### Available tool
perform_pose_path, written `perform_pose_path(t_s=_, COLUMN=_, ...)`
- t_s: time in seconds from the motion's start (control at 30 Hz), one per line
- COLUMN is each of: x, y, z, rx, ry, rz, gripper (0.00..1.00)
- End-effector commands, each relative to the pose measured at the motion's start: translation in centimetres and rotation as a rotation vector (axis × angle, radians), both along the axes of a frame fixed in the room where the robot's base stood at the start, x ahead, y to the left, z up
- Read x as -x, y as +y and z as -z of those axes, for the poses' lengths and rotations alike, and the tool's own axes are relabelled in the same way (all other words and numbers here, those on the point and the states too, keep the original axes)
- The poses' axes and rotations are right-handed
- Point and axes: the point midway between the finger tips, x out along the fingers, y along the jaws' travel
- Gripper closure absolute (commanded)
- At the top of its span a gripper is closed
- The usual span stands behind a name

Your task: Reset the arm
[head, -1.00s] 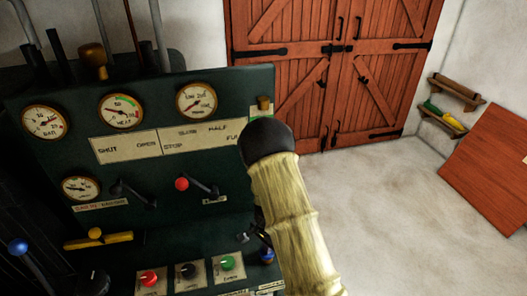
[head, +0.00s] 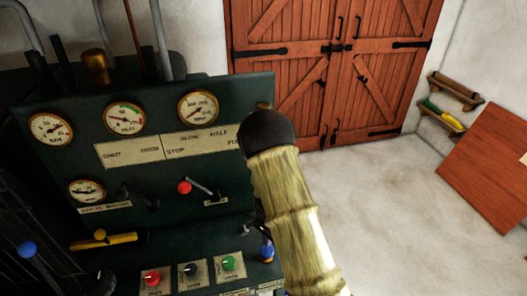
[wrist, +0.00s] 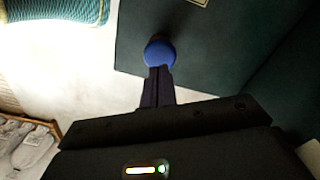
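My arm, a pale yellow ribbed link (head: 285,215) with a black rounded joint (head: 268,130), reaches up in front of the right end of the dark green control panel (head: 150,220). In the head view the link largely hides my gripper. In the wrist view my gripper's dark fingers (wrist: 157,80) look closed together. A blue ball (wrist: 160,53) shows right at their tips; I cannot tell whether they touch it. A small blue piece (head: 266,250) also shows beside the arm in the head view.
The panel carries round gauges (head: 125,117), a red-knobbed lever (head: 185,188), a yellow handle (head: 115,240) and a green knob (head: 229,263). A blue-knobbed lever (head: 27,249) stands at left. Wooden doors (head: 340,70) are behind. The floor (head: 390,220) at right is clear.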

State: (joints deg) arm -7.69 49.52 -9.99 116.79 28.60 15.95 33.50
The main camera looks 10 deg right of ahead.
Motion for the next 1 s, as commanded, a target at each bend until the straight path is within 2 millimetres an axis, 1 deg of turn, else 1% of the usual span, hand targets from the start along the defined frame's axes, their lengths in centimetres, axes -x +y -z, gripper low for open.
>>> perform_pose_path(t_s=0.33, x=0.0, y=0.0, z=0.1, rx=-0.001, ry=0.001, rz=-0.001, gripper=1.0)
perform_pose_path(t_s=0.47, x=0.2, y=0.1, z=-1.0, rx=-0.005, ry=-0.007, rz=-0.028, gripper=1.0)
perform_pose_path(t_s=0.57, x=0.6, y=0.2, z=-3.0, rx=-0.014, ry=-0.024, rz=-0.091, gripper=1.0)
perform_pose_path(t_s=0.67, x=1.5, y=0.4, z=-5.9, rx=-0.021, ry=-0.046, rz=-0.188, gripper=1.0)
perform_pose_path(t_s=0.7, x=1.9, y=0.5, z=-7.1, rx=-0.023, ry=-0.057, rz=-0.232, gripper=1.0)
perform_pose_path(t_s=0.8, x=3.2, y=0.5, z=-10.0, rx=-0.023, ry=-0.084, rz=-0.345, gripper=1.0)
perform_pose_path(t_s=1.0, x=6.4, y=0.6, z=-15.0, rx=-0.002, ry=-0.134, rz=-0.574, gripper=1.0)
